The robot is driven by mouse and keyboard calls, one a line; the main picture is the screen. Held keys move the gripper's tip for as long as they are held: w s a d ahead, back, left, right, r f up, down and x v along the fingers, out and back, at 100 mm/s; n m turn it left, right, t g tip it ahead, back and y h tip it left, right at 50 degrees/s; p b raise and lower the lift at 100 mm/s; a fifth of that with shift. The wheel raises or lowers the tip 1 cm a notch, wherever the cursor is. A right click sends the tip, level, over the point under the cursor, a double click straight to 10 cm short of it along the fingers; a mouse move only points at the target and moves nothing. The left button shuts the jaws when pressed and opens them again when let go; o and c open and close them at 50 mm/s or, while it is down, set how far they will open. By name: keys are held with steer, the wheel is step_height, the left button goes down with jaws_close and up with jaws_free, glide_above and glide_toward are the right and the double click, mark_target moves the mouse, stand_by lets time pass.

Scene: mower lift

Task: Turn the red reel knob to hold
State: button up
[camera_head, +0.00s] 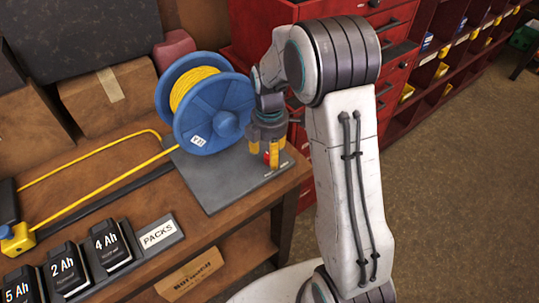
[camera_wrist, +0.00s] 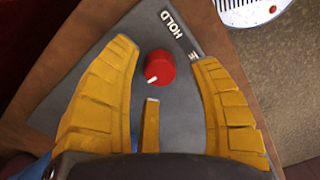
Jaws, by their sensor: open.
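The red reel knob (camera_wrist: 160,66) stands on a dark grey plate (camera_wrist: 88,60), with a white pointer mark on its lower-left edge in the wrist view. The HOLD label (camera_wrist: 172,25) is above and right of it, so the mark points away from HOLD. A second label (camera_wrist: 194,56) is mostly hidden by the right finger. My gripper (camera_wrist: 165,54) is open, with yellow fingers on either side of the knob and visible gaps. A third yellow finger lies below the knob. In the head view my gripper (camera_head: 264,148) is directly over the knob (camera_head: 267,158).
A blue reel (camera_head: 212,112) with yellow cord stands just left of my gripper on the same plate. Battery packs (camera_head: 66,274) and a PACKS sign (camera_head: 158,234) are on the workbench at the lower left. A red drawer cabinet (camera_head: 398,75) is behind my arm.

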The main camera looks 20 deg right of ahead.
steer(key=shift+f, duration=0.85)
steer(key=shift+o, duration=0.3)
jaws_close()
